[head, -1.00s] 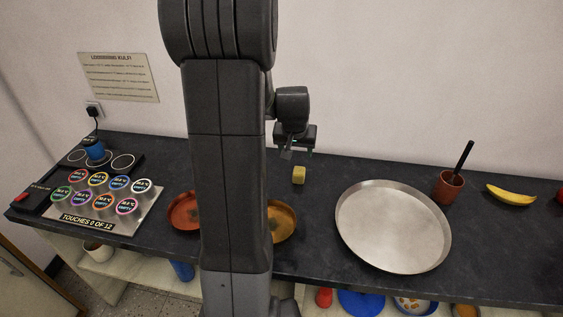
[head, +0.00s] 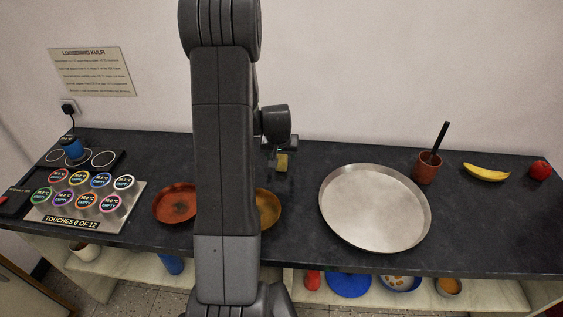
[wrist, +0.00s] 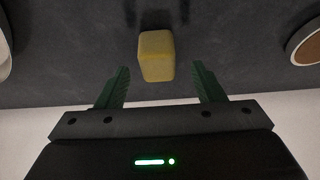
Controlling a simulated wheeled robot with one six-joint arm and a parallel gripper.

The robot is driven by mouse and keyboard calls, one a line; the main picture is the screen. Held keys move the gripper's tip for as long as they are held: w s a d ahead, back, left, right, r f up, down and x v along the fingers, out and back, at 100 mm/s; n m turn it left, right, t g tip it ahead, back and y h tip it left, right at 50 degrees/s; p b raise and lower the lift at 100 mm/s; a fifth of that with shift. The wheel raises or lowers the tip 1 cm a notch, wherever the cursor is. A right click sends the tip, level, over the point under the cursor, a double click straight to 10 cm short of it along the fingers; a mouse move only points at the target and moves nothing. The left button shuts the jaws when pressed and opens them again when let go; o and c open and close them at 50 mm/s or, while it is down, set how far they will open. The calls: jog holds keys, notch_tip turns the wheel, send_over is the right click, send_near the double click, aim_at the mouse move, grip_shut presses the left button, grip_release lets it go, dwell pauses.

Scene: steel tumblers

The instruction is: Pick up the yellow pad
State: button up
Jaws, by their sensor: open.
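The yellow pad (head: 282,161) is a small yellow block on the dark counter, right of my arm in the head view. In the wrist view the yellow pad (wrist: 156,57) lies between and just beyond the two green fingers of my gripper (wrist: 160,84). The fingers are spread apart, with a gap on each side of the pad, and do not touch it. In the head view my gripper (head: 277,158) is right at the pad and partly covers it.
A large round steel tray (head: 375,208) lies to the right. A reddish plate (head: 175,203) and an amber plate (head: 268,208) flank my arm.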

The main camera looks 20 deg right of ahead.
aim_at(281, 158)
jog(key=shift+x, duration=1.55)
jog(key=shift+s+d, duration=0.1)
jog(key=shift+c, duration=0.2)
jog(key=c, duration=1)
notch_tip(281, 158, up, 10)
jog(key=shift+r+b, duration=0.1)
jog(key=shift+b, duration=0.2)
